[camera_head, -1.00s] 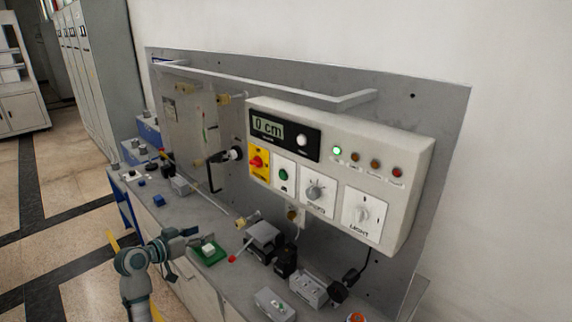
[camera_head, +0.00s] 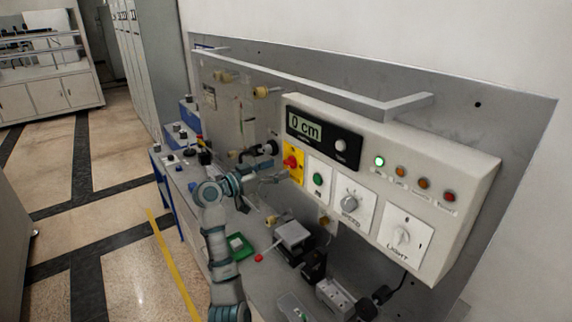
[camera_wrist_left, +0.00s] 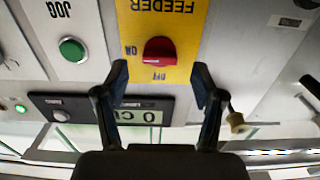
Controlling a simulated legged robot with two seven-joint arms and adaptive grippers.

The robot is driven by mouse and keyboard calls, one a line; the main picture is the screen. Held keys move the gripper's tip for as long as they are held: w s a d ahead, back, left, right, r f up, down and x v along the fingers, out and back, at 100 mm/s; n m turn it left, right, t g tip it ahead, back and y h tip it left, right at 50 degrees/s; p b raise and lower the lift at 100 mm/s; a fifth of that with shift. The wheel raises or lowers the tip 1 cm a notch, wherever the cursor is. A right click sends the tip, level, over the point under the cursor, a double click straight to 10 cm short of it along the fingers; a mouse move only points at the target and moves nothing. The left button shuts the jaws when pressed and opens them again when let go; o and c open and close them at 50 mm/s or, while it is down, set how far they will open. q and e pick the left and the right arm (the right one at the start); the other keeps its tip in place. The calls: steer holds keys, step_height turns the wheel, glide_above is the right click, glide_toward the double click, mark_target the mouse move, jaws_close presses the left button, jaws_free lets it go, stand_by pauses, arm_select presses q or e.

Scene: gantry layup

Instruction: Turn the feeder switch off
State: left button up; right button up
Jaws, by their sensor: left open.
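The feeder switch is a red knob (camera_head: 291,162) on a yellow plate (camera_head: 297,175) at the left end of the white control box. In the left wrist view the red knob (camera_wrist_left: 160,50) appears upside down, with ON beside it and OFF at its lower edge; I cannot tell for certain which mark it points to. My left gripper (camera_head: 284,177) is just in front of the yellow plate. In the left wrist view its open fingers (camera_wrist_left: 160,76) stand on either side of the knob's line, empty and apart from it. My right gripper is out of view.
The control box (camera_head: 455,195) also carries a green button (camera_head: 318,179), a speed dial (camera_head: 350,203), a light switch (camera_head: 402,236) and a display reading 0 cm (camera_head: 309,129). A grey rail (camera_head: 330,85) runs above. Several fixtures crowd the bench below.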

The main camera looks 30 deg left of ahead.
mark_target(285, 164)
arm_select(q)
steer(key=x, duration=0.3)
steer(key=shift+w+a, duration=0.1)
steer(key=shift+a, duration=0.05)
steer(key=shift+w+d, duration=0.25)
steer(key=shift+w, duration=0.05)
steer(key=shift+s+d, duration=0.1)
steer(key=shift+c, duration=1.4)
steer(key=c, duration=0.9)
steer(key=shift+o, duration=0.2)
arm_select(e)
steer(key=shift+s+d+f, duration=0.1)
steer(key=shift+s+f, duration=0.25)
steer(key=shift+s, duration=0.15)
